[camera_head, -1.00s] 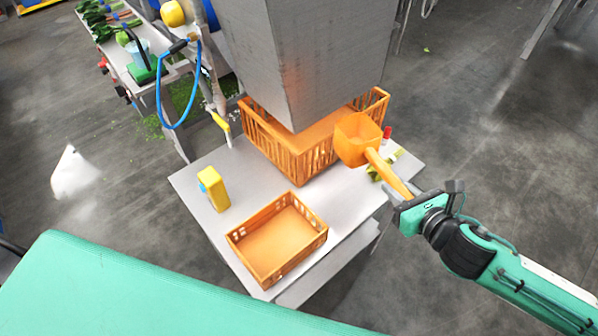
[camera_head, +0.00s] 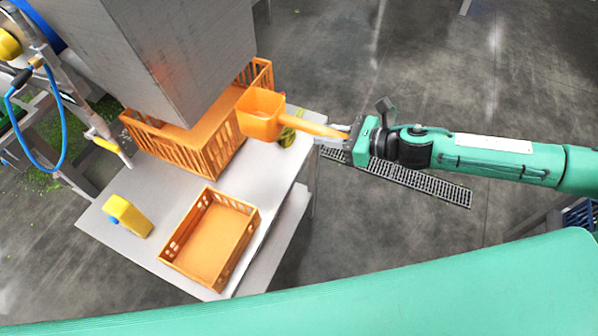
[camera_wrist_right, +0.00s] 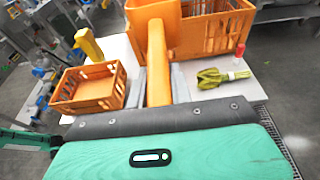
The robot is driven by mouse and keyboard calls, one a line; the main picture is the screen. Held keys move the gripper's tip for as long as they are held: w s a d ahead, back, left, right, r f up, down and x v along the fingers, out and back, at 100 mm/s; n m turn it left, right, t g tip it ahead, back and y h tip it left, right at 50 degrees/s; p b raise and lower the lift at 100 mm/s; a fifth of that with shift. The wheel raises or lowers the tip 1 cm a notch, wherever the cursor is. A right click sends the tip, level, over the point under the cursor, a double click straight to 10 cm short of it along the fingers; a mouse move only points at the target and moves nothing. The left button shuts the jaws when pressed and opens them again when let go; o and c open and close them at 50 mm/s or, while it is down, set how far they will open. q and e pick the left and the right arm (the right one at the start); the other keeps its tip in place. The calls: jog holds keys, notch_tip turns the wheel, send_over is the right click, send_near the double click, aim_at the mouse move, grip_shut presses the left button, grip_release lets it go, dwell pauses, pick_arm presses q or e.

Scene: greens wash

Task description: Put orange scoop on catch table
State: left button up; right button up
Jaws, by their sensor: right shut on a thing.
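The orange scoop (camera_head: 262,113) is held by its handle in my right gripper (camera_head: 340,134). Its bowl points left in the head view, over the right edge of the pale grey table (camera_head: 170,195), near the large orange crate. In the right wrist view the scoop's handle (camera_wrist_right: 158,70) runs forward from between the two fingers, with its bowl at the top. Whether the scoop touches anything beneath is hard to tell; it looks raised above the tabletop. My left gripper is not in view.
A large orange crate (camera_head: 215,145) stands under a grey metal chute (camera_head: 185,50). A floor grate (camera_head: 420,182) lies to the right.

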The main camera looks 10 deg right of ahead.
notch_tip(320, 180, down, 20)
jog(key=shift+r+p, duration=0.2)
jog(key=shift+p, duration=0.15)
dwell(0.3)
jog(key=shift+f, duration=0.2)
jog(key=o, duration=0.9)
jog(key=shift+r, duration=0.1)
